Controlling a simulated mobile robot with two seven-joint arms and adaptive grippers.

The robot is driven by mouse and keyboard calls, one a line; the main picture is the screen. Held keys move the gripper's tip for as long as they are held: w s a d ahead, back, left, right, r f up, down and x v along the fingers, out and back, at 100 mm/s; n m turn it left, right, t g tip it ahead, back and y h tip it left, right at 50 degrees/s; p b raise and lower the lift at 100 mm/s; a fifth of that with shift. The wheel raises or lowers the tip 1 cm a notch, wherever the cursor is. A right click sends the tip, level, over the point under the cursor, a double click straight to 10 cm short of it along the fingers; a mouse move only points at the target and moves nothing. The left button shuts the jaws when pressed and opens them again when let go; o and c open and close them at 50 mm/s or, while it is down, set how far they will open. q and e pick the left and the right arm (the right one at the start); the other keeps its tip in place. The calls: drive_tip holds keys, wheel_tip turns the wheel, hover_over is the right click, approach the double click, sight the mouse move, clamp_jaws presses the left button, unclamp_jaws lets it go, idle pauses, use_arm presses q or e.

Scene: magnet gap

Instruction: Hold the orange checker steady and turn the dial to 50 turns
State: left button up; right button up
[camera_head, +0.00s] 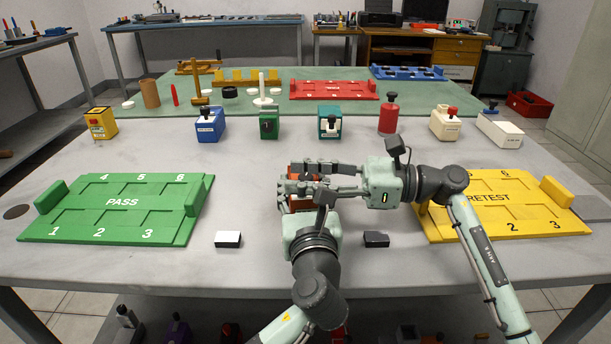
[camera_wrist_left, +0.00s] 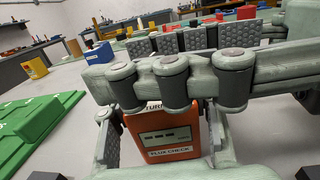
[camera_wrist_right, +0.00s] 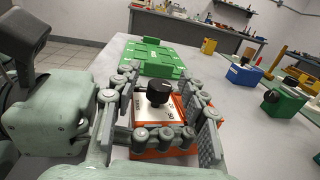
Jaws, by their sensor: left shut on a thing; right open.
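The orange checker (camera_head: 301,204) is mostly hidden behind my grippers at the table's middle. In the left wrist view its orange front (camera_wrist_left: 165,143) shows a dark display and a "FLUX CHECK" label. My left gripper (camera_head: 305,196) is shut on the checker, one finger on each side. In the right wrist view the checker's white top face carries a black dial (camera_wrist_right: 158,93). My right gripper (camera_head: 291,177) comes in from the right above the checker and is open. Its fingers stand on either side of the dial, with a gap visible. The dial's reading cannot be made out.
A green PASS tray (camera_head: 122,233) lies left and a yellow RETEST tray (camera_head: 545,225) right, partly behind my right arm. A white-topped block (camera_head: 228,239) and a dark block (camera_head: 376,239) lie near the front. Several coloured devices, including a red cylinder (camera_head: 389,118), line the back.

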clamp_jaws()
drive_tip(key=shift+f+m+t, duration=0.1)
drive_tip(key=shift+m+t, duration=0.3)
drive_tip(key=shift+t, duration=0.2)
idle(0.4)
drive_tip(key=shift+m+t+h, duration=0.3)
drive_tip(key=shift+m+t, duration=0.3)
drive_tip(key=shift+t, duration=0.3)
drive_tip(key=shift+f+m+t+h, duration=0.1)
drive_tip(key=shift+m+t+h, duration=0.5)
drive_tip(key=shift+m+t, duration=0.5)
drive_tip(key=shift+m+t+h, duration=0.6)
drive_tip(key=shift+m+t, duration=0.1)
drive_tip(key=shift+t, duration=0.8)
